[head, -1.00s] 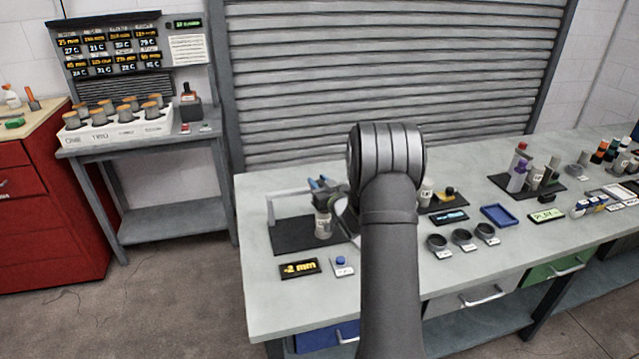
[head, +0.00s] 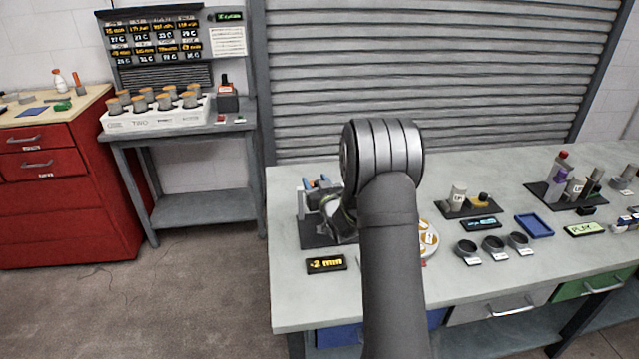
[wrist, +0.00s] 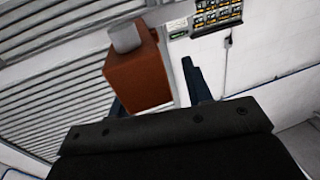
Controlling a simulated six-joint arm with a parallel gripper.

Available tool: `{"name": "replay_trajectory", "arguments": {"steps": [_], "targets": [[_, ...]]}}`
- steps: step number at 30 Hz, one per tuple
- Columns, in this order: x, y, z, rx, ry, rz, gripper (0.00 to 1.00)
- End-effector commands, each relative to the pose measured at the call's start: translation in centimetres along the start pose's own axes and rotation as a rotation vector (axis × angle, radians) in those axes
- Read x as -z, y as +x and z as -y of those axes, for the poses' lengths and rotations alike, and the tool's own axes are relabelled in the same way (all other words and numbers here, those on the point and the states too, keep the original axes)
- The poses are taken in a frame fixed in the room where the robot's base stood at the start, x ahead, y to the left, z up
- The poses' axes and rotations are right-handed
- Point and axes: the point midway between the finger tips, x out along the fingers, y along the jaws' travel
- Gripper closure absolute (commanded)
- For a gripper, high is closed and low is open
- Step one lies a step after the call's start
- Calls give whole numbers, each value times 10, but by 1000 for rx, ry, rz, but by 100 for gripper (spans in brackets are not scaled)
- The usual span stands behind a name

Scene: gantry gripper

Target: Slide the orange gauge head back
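In the wrist view an orange-brown block with a grey cylinder on top, which looks like the orange gauge head (wrist: 137,75), is close ahead of my gripper (wrist: 153,80). The dark blue fingers stand apart, one on either side of the block in the picture. A gap shows between the block and the right finger; the left finger is partly covered by the block, so contact there is unclear. In the head view my gripper (head: 321,186) is over the black gantry base (head: 322,238). The gauge head is not discernible there. A display (head: 327,264) reads "-2 mm".
A round white tray (head: 429,240) is just right of my arm. Dark rings (head: 493,246), a blue tray (head: 534,226) and a black stand (head: 466,207) lie further right. A side table (head: 170,136) holds several capped jars. Bare bench lies along the front edge.

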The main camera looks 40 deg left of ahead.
Motion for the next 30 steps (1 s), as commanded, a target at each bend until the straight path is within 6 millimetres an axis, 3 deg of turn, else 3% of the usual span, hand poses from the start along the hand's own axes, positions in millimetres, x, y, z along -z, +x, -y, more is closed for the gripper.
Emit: {"name": "replay_trajectory", "arguments": {"steps": [9, 14, 30], "targets": [[0, -2, -2, -4, 1, 1, 51], [0, -16, -3, -5, 1, 1, 51], [0, -137, -2, -6, 1, 2, 51]]}}
